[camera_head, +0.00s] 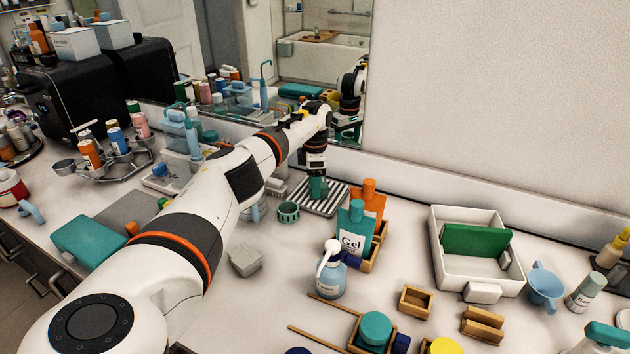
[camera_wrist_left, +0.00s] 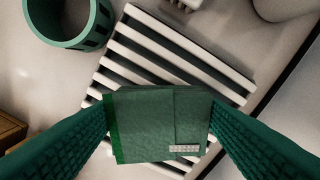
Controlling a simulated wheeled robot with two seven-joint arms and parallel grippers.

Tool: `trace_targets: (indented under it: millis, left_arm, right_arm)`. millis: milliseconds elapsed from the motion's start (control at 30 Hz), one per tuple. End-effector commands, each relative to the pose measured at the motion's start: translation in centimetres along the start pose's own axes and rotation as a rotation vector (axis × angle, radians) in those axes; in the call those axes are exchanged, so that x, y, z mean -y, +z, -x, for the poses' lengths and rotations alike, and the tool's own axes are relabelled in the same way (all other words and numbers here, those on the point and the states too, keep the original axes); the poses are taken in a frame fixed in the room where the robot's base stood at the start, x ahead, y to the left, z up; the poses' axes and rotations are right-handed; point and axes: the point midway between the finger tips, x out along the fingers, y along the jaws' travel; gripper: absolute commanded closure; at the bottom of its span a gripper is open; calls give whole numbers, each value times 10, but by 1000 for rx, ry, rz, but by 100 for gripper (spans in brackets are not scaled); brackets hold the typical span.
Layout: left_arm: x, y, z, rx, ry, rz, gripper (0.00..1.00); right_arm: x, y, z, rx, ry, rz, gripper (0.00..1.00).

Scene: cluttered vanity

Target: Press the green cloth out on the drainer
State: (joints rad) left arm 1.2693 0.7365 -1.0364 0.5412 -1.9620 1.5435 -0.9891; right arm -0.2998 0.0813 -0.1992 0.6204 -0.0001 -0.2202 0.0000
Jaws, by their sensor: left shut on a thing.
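The green cloth (camera_wrist_left: 160,125) is a folded piece with a small pale label, held between the two green fingers of my left gripper (camera_wrist_left: 160,130). It lies over the slats of the drainer (camera_wrist_left: 178,50) in the left wrist view; I cannot tell whether it touches them. In the head view my left gripper (camera_head: 316,188) points down over the striped drainer (camera_head: 325,204), with the cloth mostly hidden by the fingers. The drainer stands at the back of the counter by the mirror. My right gripper is not in view.
A green slotted cup (camera_head: 288,212) stands just left of the drainer. A teal gel bottle (camera_head: 355,229) and an orange bottle (camera_head: 371,203) stand in a wooden holder to its right. The mirror (camera_head: 300,60) rises close behind. Bare counter lies around the grey box (camera_head: 245,260).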

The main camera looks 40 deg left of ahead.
Motion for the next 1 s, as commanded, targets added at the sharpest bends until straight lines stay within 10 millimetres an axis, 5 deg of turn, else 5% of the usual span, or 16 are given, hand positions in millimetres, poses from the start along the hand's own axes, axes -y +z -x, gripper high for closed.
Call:
trace_targets:
  millis: [567, 1000]
  left_arm:
    - [-1, 0, -3, 5, 5, -1, 55]
    - [-1, 0, 30, 4, 2, -1, 55]
  right_arm:
    - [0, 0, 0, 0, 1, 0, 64]
    - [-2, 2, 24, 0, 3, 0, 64]
